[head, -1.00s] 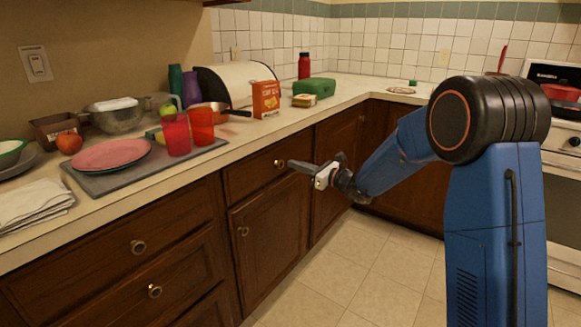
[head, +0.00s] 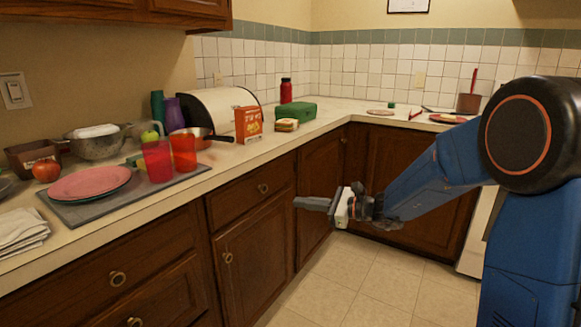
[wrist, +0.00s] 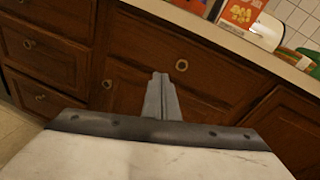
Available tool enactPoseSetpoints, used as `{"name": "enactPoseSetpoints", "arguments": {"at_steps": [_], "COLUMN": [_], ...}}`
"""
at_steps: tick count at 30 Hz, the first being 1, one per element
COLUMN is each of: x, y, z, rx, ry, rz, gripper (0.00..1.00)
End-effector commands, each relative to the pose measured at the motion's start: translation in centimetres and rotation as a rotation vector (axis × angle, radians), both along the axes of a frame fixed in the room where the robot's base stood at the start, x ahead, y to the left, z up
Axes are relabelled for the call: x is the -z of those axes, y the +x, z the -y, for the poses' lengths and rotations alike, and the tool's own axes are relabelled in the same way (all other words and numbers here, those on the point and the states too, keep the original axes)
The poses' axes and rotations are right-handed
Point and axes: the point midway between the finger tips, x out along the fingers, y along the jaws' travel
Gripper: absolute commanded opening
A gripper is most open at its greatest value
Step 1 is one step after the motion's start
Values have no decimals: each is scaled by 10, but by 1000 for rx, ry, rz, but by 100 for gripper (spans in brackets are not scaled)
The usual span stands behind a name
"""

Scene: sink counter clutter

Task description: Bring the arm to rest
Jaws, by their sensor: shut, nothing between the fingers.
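My gripper (head: 300,203) is held out in front of the lower cabinets, below the counter's edge and clear of the objects on it. Its fingers are together with nothing between them. In the wrist view my gripper (wrist: 162,78) points at the brown cabinet fronts (wrist: 225,85), with the fingers side by side. My blue arm reaches in from the right of the head view, bent at a black joint.
The counter (head: 225,158) holds a pink plate (head: 90,183) on a grey board, two red cups, a metal bowl (head: 97,146), an orange box (head: 248,124), a green box (head: 296,112) and a red bottle (head: 286,91). The tiled floor (head: 350,280) is clear.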

Motion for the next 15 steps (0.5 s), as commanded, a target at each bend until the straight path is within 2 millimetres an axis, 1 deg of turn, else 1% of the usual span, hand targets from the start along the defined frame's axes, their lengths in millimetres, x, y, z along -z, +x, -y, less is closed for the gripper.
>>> {"name": "enactPoseSetpoints", "arguments": {"at_steps": [1, 6, 11, 12, 14, 15], "x": [-7, -12, -9, -7, -4, -2], "y": [-20, -86, -144, -158, -179, -192], "z": [-1, 1, 11, 15, 22, 27], "rx": [-37, -172, -295, -325, -370, -399], "ry": [-51, -241, -422, -467, -537, -584], "rz": [39, 168, 291, 320, 368, 398], "gripper": [0, 0, 0, 0, 0, 0]}}
